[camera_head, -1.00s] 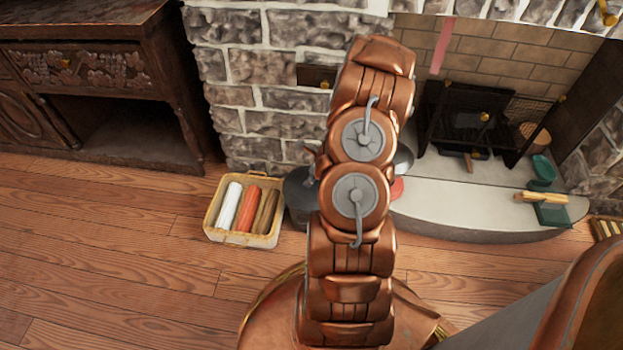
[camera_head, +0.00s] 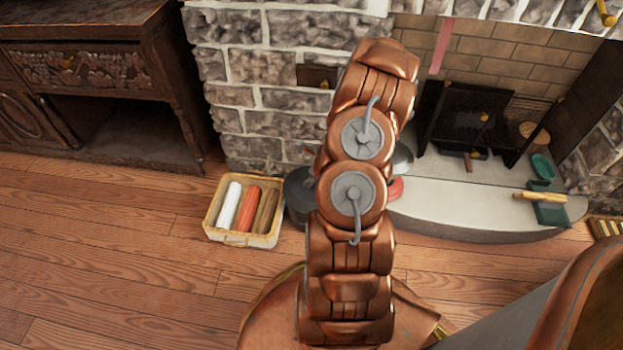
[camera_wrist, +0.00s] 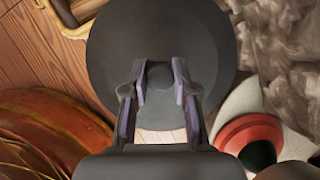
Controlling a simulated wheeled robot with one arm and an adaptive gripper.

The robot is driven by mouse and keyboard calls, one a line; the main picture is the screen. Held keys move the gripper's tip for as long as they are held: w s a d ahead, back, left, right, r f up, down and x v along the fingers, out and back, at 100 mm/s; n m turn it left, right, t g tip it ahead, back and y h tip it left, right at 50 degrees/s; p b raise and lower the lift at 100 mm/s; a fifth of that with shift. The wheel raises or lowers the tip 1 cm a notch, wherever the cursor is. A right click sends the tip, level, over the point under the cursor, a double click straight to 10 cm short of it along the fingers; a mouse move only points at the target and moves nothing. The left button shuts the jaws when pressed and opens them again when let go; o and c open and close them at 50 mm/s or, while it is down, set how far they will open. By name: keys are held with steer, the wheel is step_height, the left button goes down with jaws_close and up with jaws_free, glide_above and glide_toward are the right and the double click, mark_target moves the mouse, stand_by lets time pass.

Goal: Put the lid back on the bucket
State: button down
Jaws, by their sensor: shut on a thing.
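The lid (camera_wrist: 160,30) is a dark grey round disc with a small knob (camera_wrist: 160,76) at its middle. It fills the top middle of the wrist view. My gripper (camera_wrist: 160,88) has its two fingers closed on either side of this knob. In the head view a dark grey round vessel, seemingly the bucket (camera_head: 298,197), stands on the floor beside the crate, partly behind my arm. My gripper and the lid's knob are hidden behind my arm there. Whether the lid touches the bucket's rim cannot be told.
A yellowish crate (camera_head: 211,231) with white, orange and brown rolls stands just left of the bucket. The stone wall (camera_head: 262,140) rises behind. A red object (camera_wrist: 250,136) sits to the right near the pale hearth (camera_head: 450,205). The floor at left is clear.

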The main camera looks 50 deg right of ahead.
stand_by(0.4)
steer(key=c, duration=0.8)
jaws_free()
steer(key=shift+c, duration=0.2)
steer(key=o, duration=0.5)
steer(key=shift+r, duration=0.1)
steer(key=shift+r+p, duration=3.4)
steer(key=shift+p, duration=0.5)
